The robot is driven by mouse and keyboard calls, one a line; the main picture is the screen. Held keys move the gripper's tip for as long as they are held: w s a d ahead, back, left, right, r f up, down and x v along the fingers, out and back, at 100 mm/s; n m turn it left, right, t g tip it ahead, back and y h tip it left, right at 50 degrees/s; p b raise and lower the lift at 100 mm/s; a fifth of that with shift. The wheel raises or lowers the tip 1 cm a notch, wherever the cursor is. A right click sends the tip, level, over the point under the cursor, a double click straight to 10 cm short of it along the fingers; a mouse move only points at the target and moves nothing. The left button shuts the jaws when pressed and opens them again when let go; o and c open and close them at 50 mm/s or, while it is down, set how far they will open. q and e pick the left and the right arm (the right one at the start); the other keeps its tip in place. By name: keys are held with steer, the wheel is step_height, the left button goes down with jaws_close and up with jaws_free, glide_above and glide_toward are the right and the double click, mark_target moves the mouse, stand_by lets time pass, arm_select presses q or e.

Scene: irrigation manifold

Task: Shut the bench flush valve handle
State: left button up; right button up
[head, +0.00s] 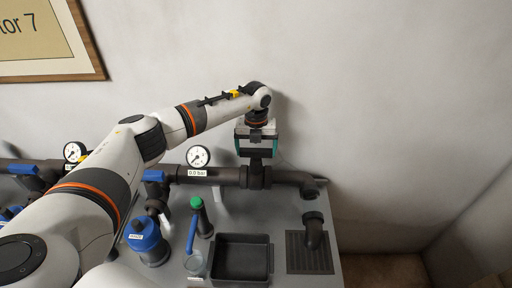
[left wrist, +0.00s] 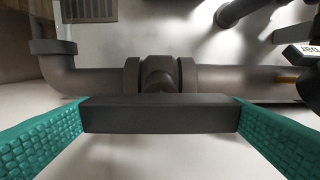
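The flush valve handle (left wrist: 160,115) is a dark bar over the pipe fitting, lying along the line of the pipe. In the head view the handle (head: 258,152) shows just below my left gripper (head: 257,146), above the bench's back pipe near its right end. My left gripper (left wrist: 160,117) has teal fingers that meet the two ends of the bar, with no gap visible at either end. The valve body (left wrist: 158,75) shows behind the handle. My right gripper is not in view.
A dark pipe (head: 225,175) with a gauge (head: 198,156) and a 0.0 bar label runs along the bench back. A blue filter (head: 147,240), a green-capped part (head: 200,216), a black tray (head: 242,262) and a drain grate (head: 296,262) stand in front. A wall is close behind.

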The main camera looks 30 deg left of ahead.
arm_select(q)
steer(key=c, duration=0.3)
